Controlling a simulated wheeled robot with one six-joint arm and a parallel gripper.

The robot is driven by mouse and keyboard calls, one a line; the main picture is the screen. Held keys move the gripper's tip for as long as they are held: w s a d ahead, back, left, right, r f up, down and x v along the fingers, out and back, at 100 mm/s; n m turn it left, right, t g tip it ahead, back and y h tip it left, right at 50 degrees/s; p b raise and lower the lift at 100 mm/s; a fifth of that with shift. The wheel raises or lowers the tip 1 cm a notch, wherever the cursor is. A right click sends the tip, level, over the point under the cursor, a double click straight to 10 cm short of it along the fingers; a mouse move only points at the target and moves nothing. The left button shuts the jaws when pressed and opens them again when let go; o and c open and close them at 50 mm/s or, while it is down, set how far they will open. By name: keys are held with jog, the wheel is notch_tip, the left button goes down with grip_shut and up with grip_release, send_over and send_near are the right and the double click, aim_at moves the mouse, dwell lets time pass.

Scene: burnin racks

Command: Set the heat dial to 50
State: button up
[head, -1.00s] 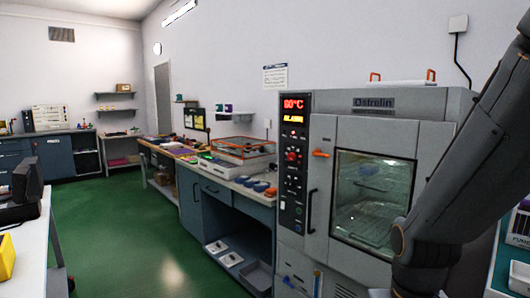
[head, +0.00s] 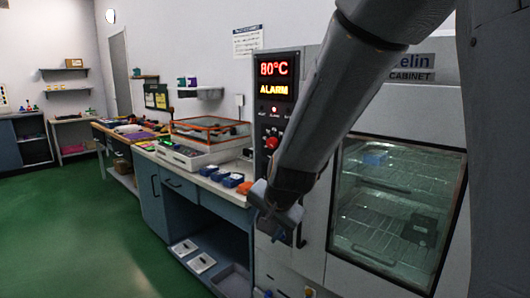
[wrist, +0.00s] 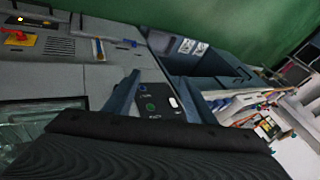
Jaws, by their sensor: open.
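The oven cabinet's black control panel (head: 268,118) has a lit red display (head: 273,68) reading 80°C, with a yellow ALARM line below it. A red knob (head: 272,143) sits below small indicator lights. My arm crosses the lower panel in the head view, and I cannot make out the heat dial there. My gripper (head: 277,212) is in front of the lower panel. In the wrist view, its two fingers are apart and empty (wrist: 158,98). Between them shows the lower panel end (wrist: 155,90) with a green button (wrist: 150,106) and a white rocker switch (wrist: 173,102).
The cabinet's glass door (head: 395,215) shows wire racks inside. Left of it is a workbench (head: 180,183) with blue containers (head: 233,180) and an orange-rimmed clear case (head: 210,132). Green floor (head: 90,235) is clear at left.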

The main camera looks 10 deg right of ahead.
jog(key=w+a+r+m+t+b, duration=0.1)
jog(key=w+r+m+t, duration=0.15)
jog(key=w, duration=0.25)
jog(key=w+a+r+m+t+h+b, duration=0.1)
jog(key=w+m, duration=0.2)
jog(key=w, duration=0.2)
jog(key=w+a+r+m+t+b, duration=0.1)
jog(key=w+r+m+t, duration=0.15)
jog(key=w, duration=0.25)
jog(key=m+g+h+b, duration=0.1)
jog(key=m+h+b, duration=1.05)
jog(key=m, duration=1.85)
send_near(270, 143)
jog(key=w+f+h+p, duration=0.1)
jog(key=h+p, duration=0.2)
jog(key=shift+y, duration=0.25)
jog(key=x, duration=0.7)
jog(key=shift+w+d+f, duration=0.15)
jog(key=shift+w+f, duration=0.05)
jog(key=shift+f, duration=0.05)
jog(key=c, duration=1)
jog(key=shift+c, duration=0.2)
